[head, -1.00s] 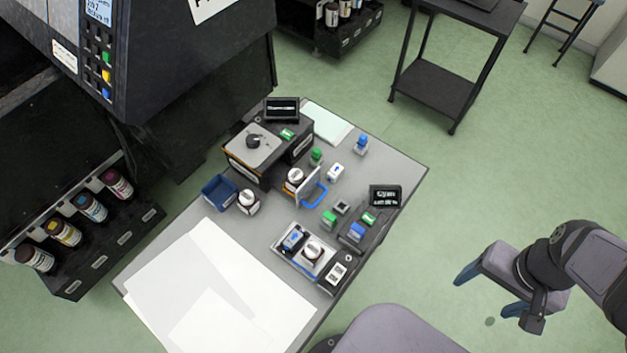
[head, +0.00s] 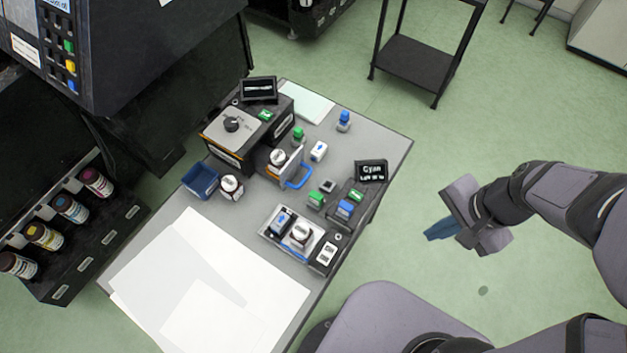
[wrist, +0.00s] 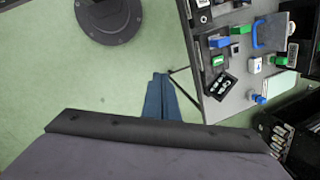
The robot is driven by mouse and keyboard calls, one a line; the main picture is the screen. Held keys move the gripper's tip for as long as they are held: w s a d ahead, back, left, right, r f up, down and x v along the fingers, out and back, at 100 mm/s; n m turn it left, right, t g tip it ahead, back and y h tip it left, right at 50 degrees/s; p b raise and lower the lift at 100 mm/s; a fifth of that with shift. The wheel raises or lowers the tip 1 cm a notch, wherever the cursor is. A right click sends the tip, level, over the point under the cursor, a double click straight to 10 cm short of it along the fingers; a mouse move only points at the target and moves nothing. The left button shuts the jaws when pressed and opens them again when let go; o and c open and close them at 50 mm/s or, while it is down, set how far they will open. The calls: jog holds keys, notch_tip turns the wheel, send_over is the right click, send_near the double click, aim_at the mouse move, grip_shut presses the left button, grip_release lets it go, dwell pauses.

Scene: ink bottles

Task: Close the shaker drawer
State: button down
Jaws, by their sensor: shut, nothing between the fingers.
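The shaker (head: 222,142) is a dark box with a grey top and a knob, standing at the far side of the grey table. Its drawer (head: 291,165) is pulled out towards the right, with a blue loop handle (head: 299,178) on its front panel. A white-capped bottle (head: 278,157) stands in the open drawer. The blue handle also shows in the wrist view (wrist: 272,31). My gripper (head: 428,232) is off the table's right side, well apart from the drawer. Its blue fingers (wrist: 158,100) are together and empty.
A blue bin (head: 201,180) and another bottle (head: 231,187) stand left of the drawer. White sheets (head: 215,290) cover the front.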

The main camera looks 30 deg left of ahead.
aim_at(285, 160)
jog(key=w+a+f+m+y+b, duration=0.25)
jog(key=a+m, duration=0.35)
jog(key=a, duration=0.4)
jog(key=w+a+f+m+y+b, duration=0.1)
jog(key=a+f+m+y+b, duration=0.15)
jog(key=a+m, duration=0.6)
jog(key=shift+n, duration=0.95)
jog(key=x, duration=0.3)
jog(key=b+x, duration=0.1)
jog(key=x, duration=0.3)
jog(key=a+b+x, duration=0.1)
jog(key=x, duration=0.2)
jog(key=shift+s+a+r, duration=0.1)
jog(key=shift+a+r, duration=0.05)
jog(key=shift+r, duration=0.05)
jog(key=a, duration=0.3)
jog(key=shift+f+p, duration=0.3)
jog(key=shift+f, duration=0.05)
jog(key=shift+a+f, duration=0.15)
jog(key=shift+a, duration=0.5)
jog(key=shift+a, duration=0.1)
jog(key=a+p, duration=0.3)
jog(key=a, duration=0.7)
jog(key=shift+a, duration=0.25)
